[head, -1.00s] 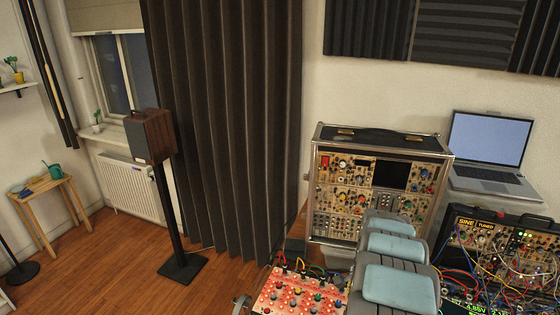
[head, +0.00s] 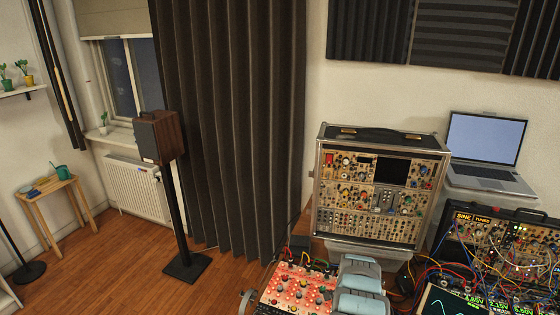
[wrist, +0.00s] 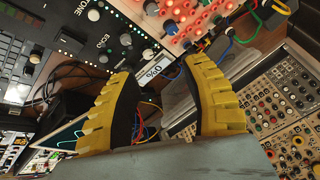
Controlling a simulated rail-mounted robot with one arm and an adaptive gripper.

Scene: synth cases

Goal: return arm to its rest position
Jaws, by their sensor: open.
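My gripper (wrist: 163,78) shows in the wrist view with its two yellow ribbed fingers apart and nothing between them. Beyond the fingers are a red-orange synth panel (wrist: 178,14), patch cables and a small white label (wrist: 160,68). In the head view, my arm with its blue-grey pads (head: 362,290) is low in the picture, just right of the red-orange synth panel (head: 300,284). The gripper itself cannot be made out in the head view.
A tall synth case (head: 325,200) stands behind my arm. A cabled synth case (head: 500,240) and a laptop (head: 488,140) are at right. A black mixer-like panel (wrist: 60,35) is near the gripper in the wrist view. A speaker stand (head: 178,215) and open floor are at left.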

